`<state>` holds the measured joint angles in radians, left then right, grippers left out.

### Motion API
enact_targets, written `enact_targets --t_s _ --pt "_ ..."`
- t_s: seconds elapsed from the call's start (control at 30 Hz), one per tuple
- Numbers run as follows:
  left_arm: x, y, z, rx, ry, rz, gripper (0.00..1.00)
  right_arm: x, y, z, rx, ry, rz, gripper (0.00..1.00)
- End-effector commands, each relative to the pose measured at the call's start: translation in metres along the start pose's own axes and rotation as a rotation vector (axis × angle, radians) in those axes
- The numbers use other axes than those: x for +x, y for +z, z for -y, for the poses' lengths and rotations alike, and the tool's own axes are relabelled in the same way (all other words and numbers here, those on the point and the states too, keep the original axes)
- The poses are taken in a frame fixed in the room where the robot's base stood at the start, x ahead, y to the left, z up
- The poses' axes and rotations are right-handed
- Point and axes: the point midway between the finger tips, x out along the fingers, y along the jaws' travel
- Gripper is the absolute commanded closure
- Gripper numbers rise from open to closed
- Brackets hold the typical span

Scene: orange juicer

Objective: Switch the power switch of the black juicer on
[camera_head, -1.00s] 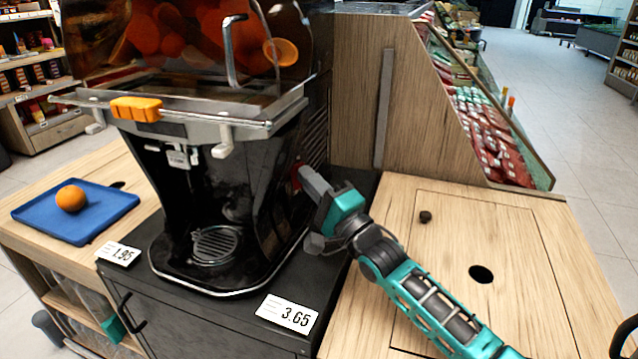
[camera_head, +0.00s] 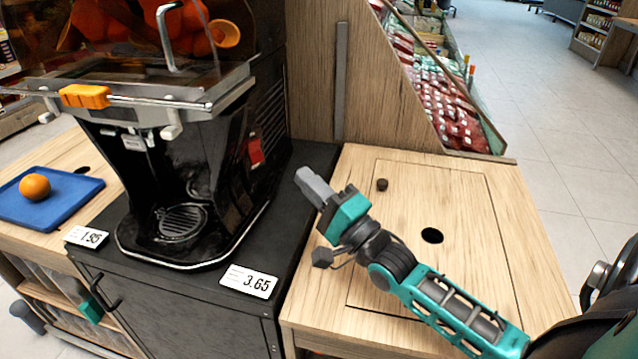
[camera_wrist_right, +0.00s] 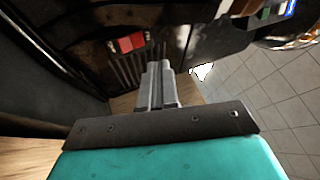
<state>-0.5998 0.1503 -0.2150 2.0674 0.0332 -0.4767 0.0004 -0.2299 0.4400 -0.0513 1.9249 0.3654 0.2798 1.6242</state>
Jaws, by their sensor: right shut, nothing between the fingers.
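The black juicer (camera_head: 195,165) stands on a dark cabinet, with a metal spout and oranges behind its clear upper cover. Its red power switch (camera_head: 255,151) is on the right side of the body. The switch also shows in the right wrist view (camera_wrist_right: 128,43), at the upper left. I cannot tell its on or off position. My right gripper (camera_head: 306,180) is shut and empty, to the right of the switch and apart from it. Its closed fingers (camera_wrist_right: 158,85) show in the right wrist view.
A wooden counter (camera_head: 470,215) with a round hole lies under my right arm. A wooden panel (camera_head: 320,75) rises behind. A blue tray (camera_head: 75,198) with an orange (camera_head: 34,187) is at the left. Price tags (camera_head: 249,281) stand at the cabinet's front edge.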

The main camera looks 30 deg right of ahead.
Motion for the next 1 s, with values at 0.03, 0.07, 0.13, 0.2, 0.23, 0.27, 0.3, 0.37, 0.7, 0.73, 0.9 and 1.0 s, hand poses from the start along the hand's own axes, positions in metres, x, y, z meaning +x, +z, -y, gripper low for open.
enact_targets --t_s 0.03,0.07,0.13,0.2,0.23,0.27,0.3,0.37,0.7,0.73,0.9,1.0 --pt "-0.001 -0.002 0.0 0.0 0.0 -0.001 0.57 -0.006 0.0 0.002 -0.001 0.002 0.0 1.0" --pt "-0.001 -0.002 0.0 0.0 0.0 -0.002 0.57 -0.009 0.0 0.003 -0.001 0.001 0.0 1.0" --pt "-0.001 -0.004 0.0 0.001 -0.001 -0.004 0.57 -0.013 0.0 0.005 -0.001 0.0 0.0 1.0" --pt "0.0 -0.005 0.001 0.002 -0.001 -0.007 0.57 -0.016 0.0 0.006 0.0 0.0 0.0 1.0" --pt "0.0 -0.006 0.001 0.002 -0.001 -0.008 0.57 -0.017 0.0 0.006 0.0 0.0 0.0 1.0" --pt "0.0 -0.006 0.001 0.002 -0.001 -0.01 0.57 -0.018 0.0 0.006 0.0 0.0 0.0 1.0" --pt "0.001 -0.007 0.001 0.003 -0.002 -0.012 0.57 -0.018 0.0 0.006 0.0 -0.001 0.0 1.0" --pt "0.001 -0.009 0.002 0.003 -0.002 -0.014 0.57 -0.018 0.0 0.007 0.0 -0.001 0.0 1.0" --pt "0.001 -0.009 0.002 0.003 -0.002 -0.014 0.57 -0.018 0.0 0.006 0.0 -0.001 0.0 1.0" --pt "0.001 -0.009 0.002 0.003 -0.002 -0.014 0.57 -0.018 0.0 0.006 0.0 -0.001 0.0 1.0" --pt "0.001 -0.008 0.001 0.003 -0.002 -0.013 0.57 -0.018 0.0 0.006 0.0 -0.001 0.0 1.0" --pt "0.001 -0.008 0.001 0.003 -0.002 -0.013 0.57 -0.018 0.0 0.006 0.0 -0.001 0.0 1.0"
